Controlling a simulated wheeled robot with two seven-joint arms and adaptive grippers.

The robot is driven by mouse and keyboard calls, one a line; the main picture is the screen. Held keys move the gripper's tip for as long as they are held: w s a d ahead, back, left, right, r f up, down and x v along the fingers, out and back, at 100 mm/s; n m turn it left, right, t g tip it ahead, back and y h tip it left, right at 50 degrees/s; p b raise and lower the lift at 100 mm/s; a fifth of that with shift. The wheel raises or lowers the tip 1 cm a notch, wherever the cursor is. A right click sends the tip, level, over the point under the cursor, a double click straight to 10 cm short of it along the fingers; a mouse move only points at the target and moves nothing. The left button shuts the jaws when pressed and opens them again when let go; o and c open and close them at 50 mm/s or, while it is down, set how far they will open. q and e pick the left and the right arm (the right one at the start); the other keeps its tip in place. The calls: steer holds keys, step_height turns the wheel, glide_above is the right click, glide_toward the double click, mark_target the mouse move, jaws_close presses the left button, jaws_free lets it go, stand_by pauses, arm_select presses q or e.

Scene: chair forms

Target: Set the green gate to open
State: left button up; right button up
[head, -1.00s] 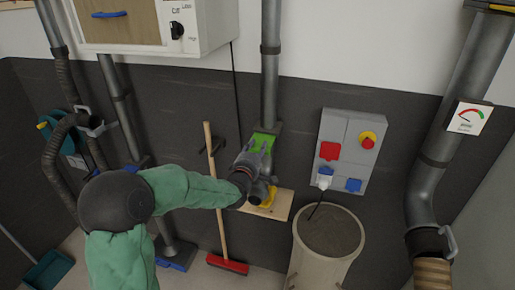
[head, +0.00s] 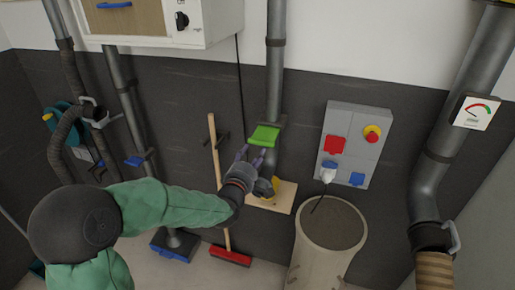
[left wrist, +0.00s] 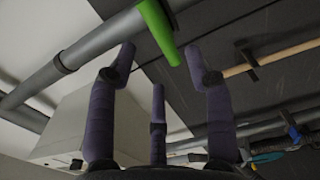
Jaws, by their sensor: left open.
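The green gate (head: 264,136) is a flat green plate on the grey vertical pipe (head: 275,85) at the middle of the back wall. It sticks out in front of the pipe. My left gripper (head: 255,156) is just below and in front of the gate, with its fingers spread and nothing between them. In the left wrist view the green gate (left wrist: 158,28) shows at the top, beyond and between the open fingertips (left wrist: 158,58). I see no clear contact. My right gripper is not in view.
A broom (head: 216,170) leans on the wall just left of my gripper. A wooden board (head: 283,198) with a yellow part is below it. Other pipes are at the left.

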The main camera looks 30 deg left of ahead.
arm_select(q)
steer(key=shift+v, duration=1.7)
steer(key=s+d+f+m+g+h+b, duration=0.1)
steer(key=d+f+m+g+h, duration=0.3)
steer(key=f, duration=0.7)
steer(key=s+d+f+m+g+y+b, duration=0.15)
steer(key=d+f, duration=0.35)
steer(key=f, duration=0.6)
steer(key=d+f+m+g+h, duration=0.3)
steer(key=d+f+m, duration=0.15)
steer(key=f, duration=0.65)
steer(key=s+d+f+m+g+h+b, duration=0.1)
steer(key=s+d+f+m+g, duration=0.3)
steer(key=s+f, duration=0.5)
steer(key=s+d+f+m+g+h+b, duration=0.1)
steer(key=s+d+f+m+g, duration=0.3)
steer(key=s+d+f, duration=0.4)
step_height(320, 180, down, 2)
steer(key=s, duration=0.3)
steer(key=shift+d+f+g+b, duration=0.25)
steer(key=shift+d+g+b, duration=0.05)
steer(key=shift+g, duration=0.05)
steer(key=shift+w+h, duration=0.1)
steer(key=shift+h, duration=0.15)
